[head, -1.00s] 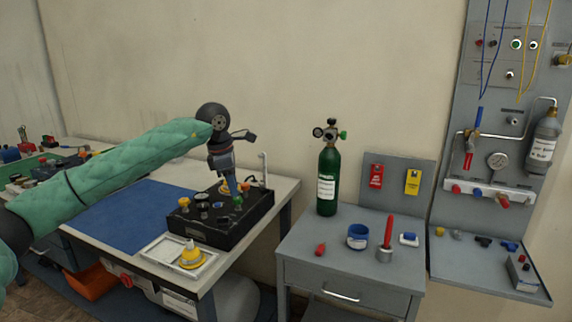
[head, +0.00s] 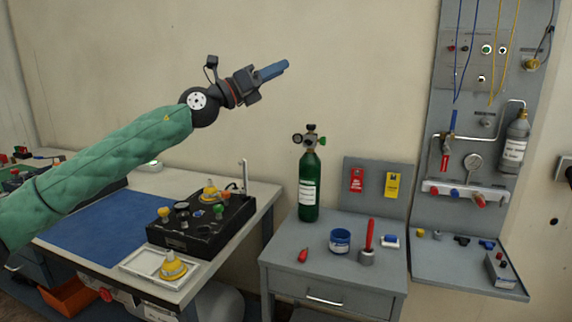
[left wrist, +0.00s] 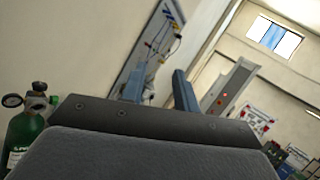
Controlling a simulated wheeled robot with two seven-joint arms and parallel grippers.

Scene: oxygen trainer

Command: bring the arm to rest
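My left arm in its green sleeve reaches in from the left of the head view. Its gripper (head: 274,70) is raised in front of the bare wall, above the black box (head: 179,238), and points right and slightly up. In the left wrist view the two blue fingers (left wrist: 158,92) stand apart with nothing between them. The black box sits on the left bench with several knobs and a yellow cone-shaped piece (head: 210,190) on top. The gripper is well clear of it. My right gripper is not in view.
A green oxygen cylinder (head: 308,188) stands on the grey cabinet (head: 281,259), near a blue cup (head: 340,241) and a red rod (head: 369,234). A white tray (head: 133,264) holds a yellow piece (head: 173,267). A grey wall panel (head: 468,104) is at the right.

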